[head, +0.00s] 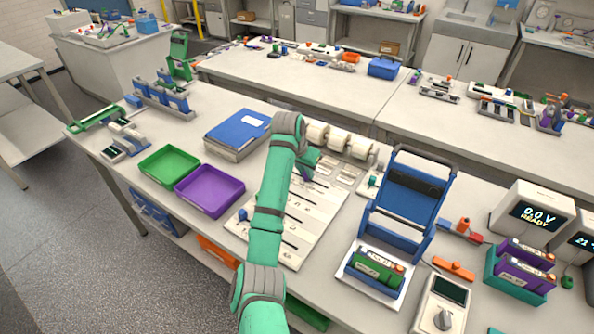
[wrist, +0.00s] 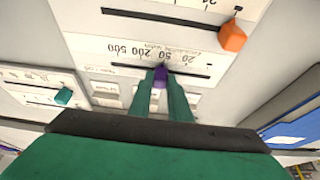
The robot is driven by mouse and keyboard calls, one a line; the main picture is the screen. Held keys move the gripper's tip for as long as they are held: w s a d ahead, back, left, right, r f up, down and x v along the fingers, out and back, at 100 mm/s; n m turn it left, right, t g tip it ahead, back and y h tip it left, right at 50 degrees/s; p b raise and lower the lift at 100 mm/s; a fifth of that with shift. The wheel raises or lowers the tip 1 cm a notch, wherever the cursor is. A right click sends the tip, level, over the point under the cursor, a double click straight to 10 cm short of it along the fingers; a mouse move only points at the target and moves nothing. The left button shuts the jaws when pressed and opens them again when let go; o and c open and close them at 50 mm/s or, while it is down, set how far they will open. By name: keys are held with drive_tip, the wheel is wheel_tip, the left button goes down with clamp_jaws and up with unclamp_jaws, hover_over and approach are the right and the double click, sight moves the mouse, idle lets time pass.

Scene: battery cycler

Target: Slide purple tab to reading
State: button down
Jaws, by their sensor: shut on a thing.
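The purple tab (wrist: 161,78) sits in a dark slot on a pale scale panel (wrist: 100,60) in the wrist view. Printed numbers run along the slot, upside down in this view, and the tab is close to the mark that looks like 50. My gripper (wrist: 161,90) is shut on the purple tab, with a green finger on each side of it. In the head view my gripper (head: 306,165) is over the far part of the white slider board (head: 285,250), and my arm covers part of the board.
An orange tab (wrist: 232,37) sits on a neighbouring slot, and a teal tab (wrist: 63,97) on a smaller panel at left. White rollers (head: 340,138) stand just beyond the board. A purple tray (head: 209,190) and a blue binder (head: 237,130) lie to the left, a blue stand (head: 408,195) to the right.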

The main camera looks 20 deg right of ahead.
drive_tip(key=c, duration=1.6)
unclamp_jaws()
drive_tip(key=shift+c, duration=0.2)
drive_tip(key=shift+a+r, duration=0.1)
drive_tip(key=shift+r, duration=0.05)
drive_tip(key=v, duration=1)
drive_tip(key=shift+r, duration=0.3)
